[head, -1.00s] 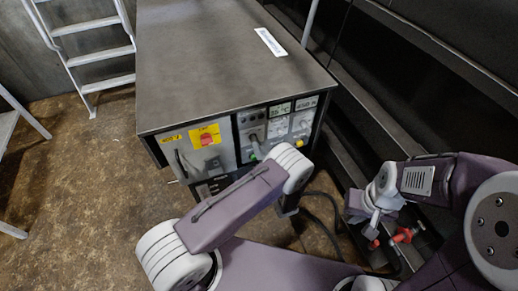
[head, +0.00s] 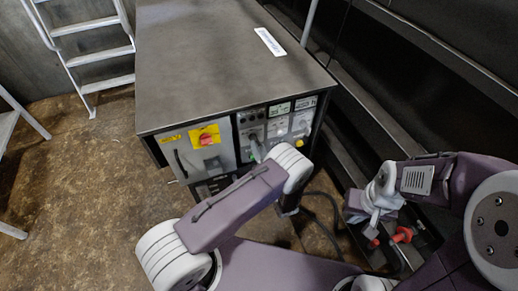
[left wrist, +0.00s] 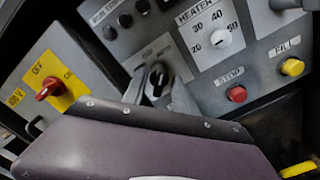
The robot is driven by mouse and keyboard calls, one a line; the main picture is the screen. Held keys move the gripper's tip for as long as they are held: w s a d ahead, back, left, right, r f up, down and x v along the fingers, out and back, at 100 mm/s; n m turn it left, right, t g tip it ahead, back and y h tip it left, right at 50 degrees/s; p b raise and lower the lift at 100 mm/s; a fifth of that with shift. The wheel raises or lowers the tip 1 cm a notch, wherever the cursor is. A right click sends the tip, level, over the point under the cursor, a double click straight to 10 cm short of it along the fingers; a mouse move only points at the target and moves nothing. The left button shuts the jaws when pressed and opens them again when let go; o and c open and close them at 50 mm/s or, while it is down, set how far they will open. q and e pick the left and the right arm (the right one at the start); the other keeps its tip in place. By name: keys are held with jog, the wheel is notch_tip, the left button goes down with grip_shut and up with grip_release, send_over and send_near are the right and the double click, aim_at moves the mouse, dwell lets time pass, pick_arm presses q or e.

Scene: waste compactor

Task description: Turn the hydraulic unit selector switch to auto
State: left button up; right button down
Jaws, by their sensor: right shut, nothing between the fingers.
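The hydraulic unit (head: 225,60) is a dark cabinet with a control panel on its front. In the left wrist view a black rotary switch (left wrist: 157,82) sits on a grey plate whose lettering I cannot read. It appears to be the selector switch. My left gripper (head: 257,151) is at this panel, mostly hidden behind its own arm in the head view. In the left wrist view its grey fingers show close beside the black switch; whether they press on it is unclear. My right gripper (head: 373,222) is shut and empty, low at the right.
A red main switch on a yellow plate (left wrist: 47,88) is left of the selector. A white heater knob (left wrist: 221,38), a red button (left wrist: 236,94) and a yellow button (left wrist: 292,67) are to the right. A red valve handle (head: 402,235) is near my right gripper. A ladder (head: 95,50) stands at the back left.

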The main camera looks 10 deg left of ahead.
pick_arm(q)
jog(key=v, duration=0.9)
jog(key=shift+p, duration=0.35)
